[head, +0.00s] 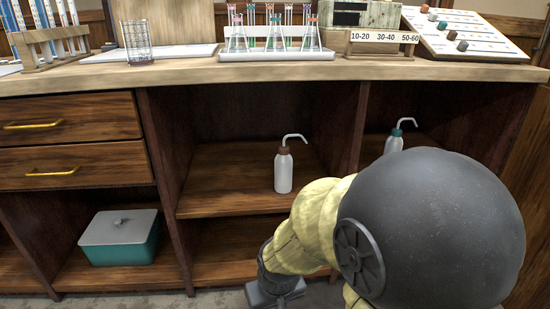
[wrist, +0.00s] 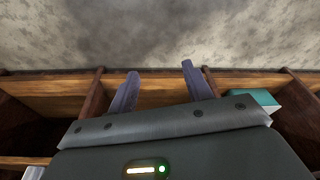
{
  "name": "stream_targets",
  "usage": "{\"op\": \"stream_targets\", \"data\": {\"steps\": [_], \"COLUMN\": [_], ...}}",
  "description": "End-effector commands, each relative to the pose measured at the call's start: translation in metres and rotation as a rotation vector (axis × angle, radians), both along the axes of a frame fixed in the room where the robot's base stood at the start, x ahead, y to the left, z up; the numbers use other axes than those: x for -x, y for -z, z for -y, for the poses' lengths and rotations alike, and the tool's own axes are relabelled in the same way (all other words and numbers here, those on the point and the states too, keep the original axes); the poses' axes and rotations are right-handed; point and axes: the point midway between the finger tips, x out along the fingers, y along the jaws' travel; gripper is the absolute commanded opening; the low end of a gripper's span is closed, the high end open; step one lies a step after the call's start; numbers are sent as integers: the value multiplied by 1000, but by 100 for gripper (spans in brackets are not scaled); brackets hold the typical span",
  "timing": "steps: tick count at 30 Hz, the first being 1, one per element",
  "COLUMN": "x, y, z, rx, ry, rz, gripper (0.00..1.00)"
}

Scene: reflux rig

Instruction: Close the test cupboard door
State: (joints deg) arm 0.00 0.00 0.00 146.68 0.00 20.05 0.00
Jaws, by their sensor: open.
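A brown wooden panel (head: 532,190) stands at an angle at the right edge of the head view, beside the right-hand compartment. It looks like an open cupboard door, but it is cut off by the frame and partly behind my arm. The compartment openings under the bench (head: 330,69) that I can see have no door across them. My gripper (wrist: 160,68) is open and empty in the wrist view, its two fingers apart in front of the lower shelves. In the head view my gripper is low, left of the panel and apart from it, with its fingertips out of sight.
A white bottle with a brown cap (head: 283,170) stands on the middle shelf; a teal-capped bottle (head: 394,143) is to its right, partly hidden by my arm. A teal box (head: 120,240) sits lower left, below two drawers (head: 100,169). Glassware crowds the benchtop.

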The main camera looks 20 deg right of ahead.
Motion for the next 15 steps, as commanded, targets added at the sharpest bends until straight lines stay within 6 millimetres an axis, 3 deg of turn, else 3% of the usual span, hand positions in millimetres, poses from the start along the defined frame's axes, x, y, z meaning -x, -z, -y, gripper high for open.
{"op": "stream_targets", "data": {"steps": [1,7,15], "x": [0,0,0], "y": [-7,-48,-118], "z": [0,0,0], "rx": [0,0,0], "ry": [0,0,0], "rz": [0,0,0], "gripper": [40,0,0]}}
